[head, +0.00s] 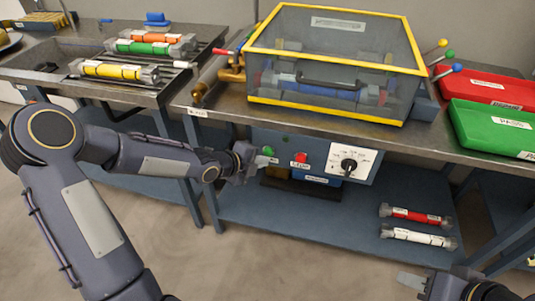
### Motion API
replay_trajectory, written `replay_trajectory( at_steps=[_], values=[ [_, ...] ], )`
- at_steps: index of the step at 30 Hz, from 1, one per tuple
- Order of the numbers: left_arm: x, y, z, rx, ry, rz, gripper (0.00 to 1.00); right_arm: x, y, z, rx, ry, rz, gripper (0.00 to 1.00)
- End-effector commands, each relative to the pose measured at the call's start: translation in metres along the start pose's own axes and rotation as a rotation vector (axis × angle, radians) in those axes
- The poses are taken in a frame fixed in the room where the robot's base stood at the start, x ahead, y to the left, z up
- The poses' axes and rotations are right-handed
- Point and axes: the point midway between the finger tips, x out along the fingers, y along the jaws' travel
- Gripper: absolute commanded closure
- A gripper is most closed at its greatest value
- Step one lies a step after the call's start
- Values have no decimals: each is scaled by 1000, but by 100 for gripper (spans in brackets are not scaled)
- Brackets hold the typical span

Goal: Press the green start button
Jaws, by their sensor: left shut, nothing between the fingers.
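The green start button (268,151) sits on the grey-blue control panel (332,183) under the front edge of the bench. My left gripper (268,160) is shut and empty, with its fingertips right beside the green button, just below it in the picture. I cannot tell whether they touch it. My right gripper (408,280) is low at the lower right, away from the panel, and how far its fingers are apart is not clear.
A red button (301,158) and a black rotary knob (348,164) are on the same panel. A yellow-framed clear guard (335,60) stands above on the bench. Red (490,90) and green (490,130) trays are at right. Two cylinders (418,236) lie on the lower shelf.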

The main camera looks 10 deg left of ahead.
Motion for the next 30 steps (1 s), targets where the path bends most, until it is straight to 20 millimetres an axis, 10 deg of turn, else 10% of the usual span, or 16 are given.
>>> replay_trajectory(
  at_steps=[30],
  values=[
    [6,-4,4,0,0,0,100,-2,-1,-1,0,0,0,64]
  ],
)
